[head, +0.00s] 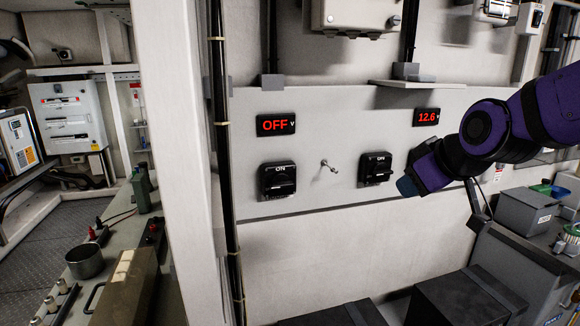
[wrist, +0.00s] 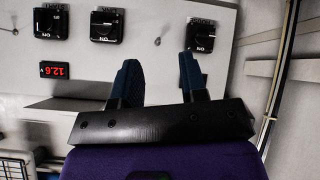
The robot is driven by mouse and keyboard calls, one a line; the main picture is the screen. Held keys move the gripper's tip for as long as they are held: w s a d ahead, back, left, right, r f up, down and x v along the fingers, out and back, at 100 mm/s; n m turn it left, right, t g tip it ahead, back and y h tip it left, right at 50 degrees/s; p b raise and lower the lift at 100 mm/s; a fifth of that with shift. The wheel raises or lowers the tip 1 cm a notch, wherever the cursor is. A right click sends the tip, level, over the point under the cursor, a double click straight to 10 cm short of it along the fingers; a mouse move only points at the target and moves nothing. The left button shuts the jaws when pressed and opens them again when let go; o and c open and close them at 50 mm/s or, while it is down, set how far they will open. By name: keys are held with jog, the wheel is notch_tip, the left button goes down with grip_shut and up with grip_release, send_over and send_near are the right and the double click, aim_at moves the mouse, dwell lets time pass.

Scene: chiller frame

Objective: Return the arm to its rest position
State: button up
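My gripper (head: 407,186) is in front of the wall panel (head: 300,115), at the lower right of the right-hand visible black switch (head: 375,168) in the head view. In the wrist view my gripper (wrist: 160,78) has its two blue fingers apart, with nothing between them. My purple arm comes in from the right, bent and held out over the bench. The wrist view is upside down and also shows a further black switch (wrist: 50,22), which my arm covers in the head view.
The panel also carries a left black switch (head: 277,179), a small metal toggle (head: 328,168), an OFF display (head: 276,125) and a 12.6 display (head: 426,117). A small shelf (head: 416,84) juts out above. A grey box (head: 526,212) stands below my arm. A white post (head: 180,150) is at the left.

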jog(key=s+d+m+g+h, duration=0.1)
jog(key=s+d+m+g, duration=0.1)
jog(key=s, duration=0.7)
jog(key=s+d+r+m+g+h, duration=0.1)
jog(key=s+d+m, duration=0.3)
jog(key=s, duration=0.6)
jog(key=shift+s+d+r+m+g+h, duration=0.3)
jog(key=shift+d+g, duration=0.1)
jog(key=shift+d, duration=0.3)
